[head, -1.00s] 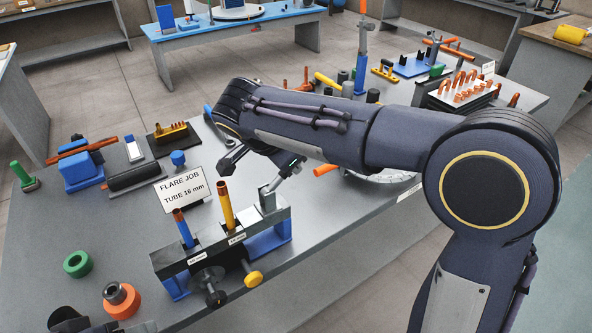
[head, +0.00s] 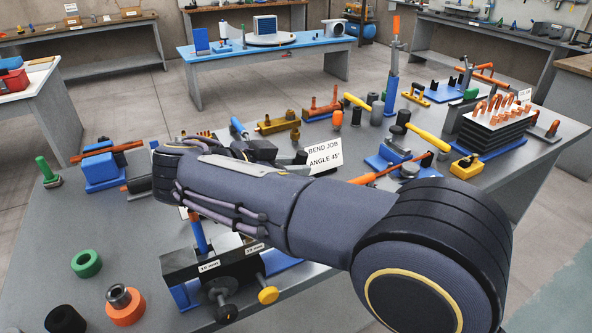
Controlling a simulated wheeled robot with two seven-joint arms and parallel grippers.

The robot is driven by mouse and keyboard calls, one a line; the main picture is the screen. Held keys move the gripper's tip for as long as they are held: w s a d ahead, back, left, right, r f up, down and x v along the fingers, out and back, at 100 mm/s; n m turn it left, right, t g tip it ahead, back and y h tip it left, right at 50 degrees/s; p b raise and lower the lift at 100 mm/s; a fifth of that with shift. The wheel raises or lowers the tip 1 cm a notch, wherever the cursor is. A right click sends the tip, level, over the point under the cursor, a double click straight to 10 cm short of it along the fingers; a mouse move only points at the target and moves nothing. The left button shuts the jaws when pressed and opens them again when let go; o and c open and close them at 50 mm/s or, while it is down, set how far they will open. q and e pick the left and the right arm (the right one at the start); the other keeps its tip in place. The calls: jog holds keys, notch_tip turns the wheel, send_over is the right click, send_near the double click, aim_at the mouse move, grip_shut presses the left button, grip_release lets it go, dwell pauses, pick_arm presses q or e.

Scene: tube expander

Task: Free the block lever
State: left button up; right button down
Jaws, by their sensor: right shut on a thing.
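The dark die block (head: 180,266) stands on blue supports near the front of the bench. A blue tube (head: 198,234) rises from it. A black knob (head: 226,308) and a yellow knob (head: 268,295) stick out of its front. My right forearm covers the block's upper right, where the lever and the yellow tube were seen before; both are hidden now. My right gripper (head: 280,154) lies behind that forearm, pointing right towards the "BEND JOB" card. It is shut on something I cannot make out. My left gripper is out of view.
A green ring (head: 86,263), an orange collar (head: 125,305) and a black round piece (head: 65,320) lie at the front left. The "BEND JOB" card (head: 323,158) and a blue bender (head: 400,160) stand beyond my arm. The left bench surface has free room.

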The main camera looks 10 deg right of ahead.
dwell(0.4)
jog(key=c, duration=1.3)
grip_release()
jog(key=shift+a, duration=0.1)
jog(key=v, duration=0.7)
jog(key=shift+s+a, duration=0.25)
jog(key=shift+a, duration=0.1)
jog(key=shift+r, duration=0.1)
jog(key=shift+c, duration=0.3)
